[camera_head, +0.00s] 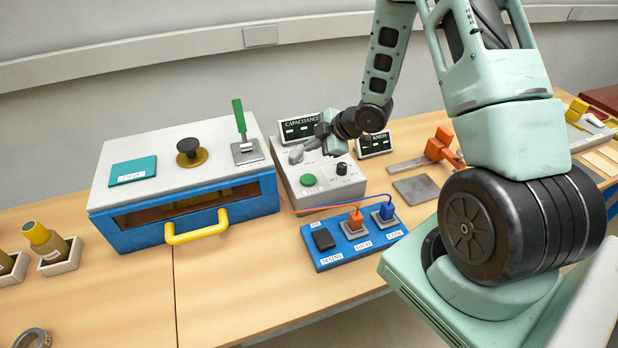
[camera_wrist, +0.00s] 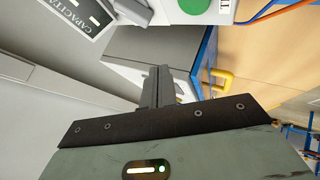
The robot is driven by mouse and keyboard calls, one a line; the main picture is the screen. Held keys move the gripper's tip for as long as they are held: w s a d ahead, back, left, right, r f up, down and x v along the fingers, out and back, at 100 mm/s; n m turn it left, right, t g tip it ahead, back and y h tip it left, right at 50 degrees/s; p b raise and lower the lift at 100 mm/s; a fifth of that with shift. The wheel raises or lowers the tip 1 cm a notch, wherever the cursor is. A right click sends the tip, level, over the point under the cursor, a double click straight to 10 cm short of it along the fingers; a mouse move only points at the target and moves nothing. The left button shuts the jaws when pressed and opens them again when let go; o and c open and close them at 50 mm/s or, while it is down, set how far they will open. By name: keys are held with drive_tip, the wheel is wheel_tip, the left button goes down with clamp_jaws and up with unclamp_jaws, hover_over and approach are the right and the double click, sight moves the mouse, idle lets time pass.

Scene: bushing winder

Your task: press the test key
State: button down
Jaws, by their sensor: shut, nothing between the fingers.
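The test key appears to be the round green button (camera_head: 309,181) on the sloped top of the grey capacitance meter box (camera_head: 345,190). Its label is too small to read surely. The button also shows at the top edge of the wrist view (camera_wrist: 194,5), partly cut off. My gripper (camera_head: 297,154) is shut and empty. In the head view its tips appear just above and behind the button, apart from it. In the wrist view the closed fingers (camera_wrist: 160,72) lie below the button with a gap. The exact height above the box cannot be told.
A black knob (camera_head: 341,168) sits right of the button. A blue switch panel (camera_head: 330,255) with orange and blue plugs stands in front, its wires running beside the box. A blue-grey cabinet (camera_head: 130,233) with a yellow handle and green lever (camera_head: 239,117) stands left.

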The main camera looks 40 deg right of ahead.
sight(312, 179)
wheel_tip(312, 179, down, 9)
drive_tip(key=b, duration=0.7)
drive_tip(key=shift+r, duration=0.1)
idle(2.0)
drive_tip(key=shift+f+b, duration=0.4)
drive_tip(key=shift+b, duration=0.1)
drive_tip(key=shift+f+b, duration=0.45)
idle(0.4)
drive_tip(key=shift+r, duration=0.1)
drive_tip(key=shift+r+p, duration=0.65)
drive_tip(key=shift+r, duration=0.1)
drive_tip(key=shift+r+p, duration=1.9)
drive_tip(key=shift+r, duration=0.6)
